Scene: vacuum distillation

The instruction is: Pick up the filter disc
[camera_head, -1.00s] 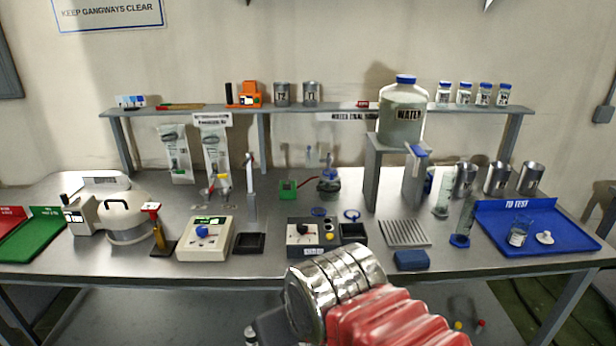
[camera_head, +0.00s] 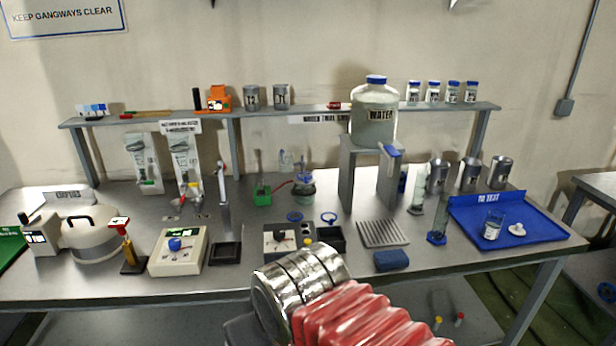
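I cannot tell for sure which thing is the filter disc. A small flat blue round piece (camera_head: 294,216) lies on the bench behind the dial box, and a blue ring (camera_head: 328,217) lies just to its right. A small white knobbed piece (camera_head: 516,229) sits on the blue tray (camera_head: 560,238), beside a glass beaker (camera_head: 493,225). My arm's chrome and red links fill the bottom middle, in front of the bench edge. My gripper's fingers do not show.
A dial box (camera_head: 285,241) and black tray (camera_head: 227,254) stand near the front edge. A ribbed grey plate (camera_head: 383,234), blue block (camera_head: 391,261) and water bottle (camera_head: 376,108) on a stand are to the right. A shelf (camera_head: 300,113) spans the back.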

